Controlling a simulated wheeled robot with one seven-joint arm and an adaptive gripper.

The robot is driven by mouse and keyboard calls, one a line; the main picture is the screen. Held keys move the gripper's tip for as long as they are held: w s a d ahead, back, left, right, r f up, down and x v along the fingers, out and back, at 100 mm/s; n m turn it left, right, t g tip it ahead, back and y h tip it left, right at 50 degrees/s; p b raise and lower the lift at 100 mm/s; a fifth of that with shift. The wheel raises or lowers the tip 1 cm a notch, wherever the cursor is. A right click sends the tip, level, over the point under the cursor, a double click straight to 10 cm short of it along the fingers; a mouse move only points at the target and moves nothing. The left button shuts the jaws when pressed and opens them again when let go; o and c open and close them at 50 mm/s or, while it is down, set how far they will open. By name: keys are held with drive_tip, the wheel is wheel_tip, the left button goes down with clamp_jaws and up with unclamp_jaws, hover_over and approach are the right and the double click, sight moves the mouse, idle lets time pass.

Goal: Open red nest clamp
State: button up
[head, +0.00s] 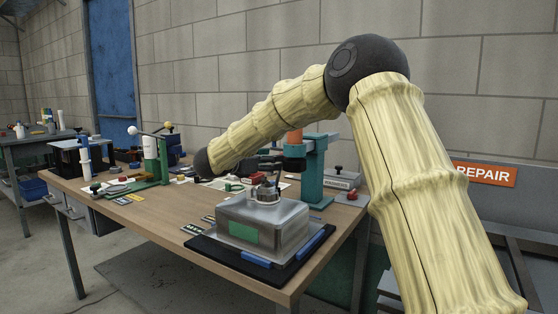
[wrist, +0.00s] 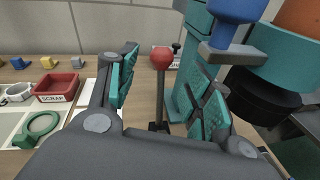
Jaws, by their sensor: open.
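The red nest clamp shows in the wrist view as an upright dark lever with a red ball knob (wrist: 161,57) on a small black base. My gripper (wrist: 163,76) is open, with one teal-padded finger left of the lever and the other right of it. The knob appears in the gap between the fingers; I cannot tell how deep it lies, and no contact shows. In the head view my gripper (head: 270,163) is small and dark beside the teal press (head: 316,165), and I cannot make out the clamp there.
The teal press column stands close to the right finger, with a blue part (wrist: 236,10) above it. A red scrap tray (wrist: 58,87) and a green ring (wrist: 42,124) lie left. A metal box (head: 262,222) stands on the near bench edge. A green toggle fixture (head: 152,160) stands farther left.

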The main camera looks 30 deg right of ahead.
drive_tip(key=shift+v, duration=2.5)
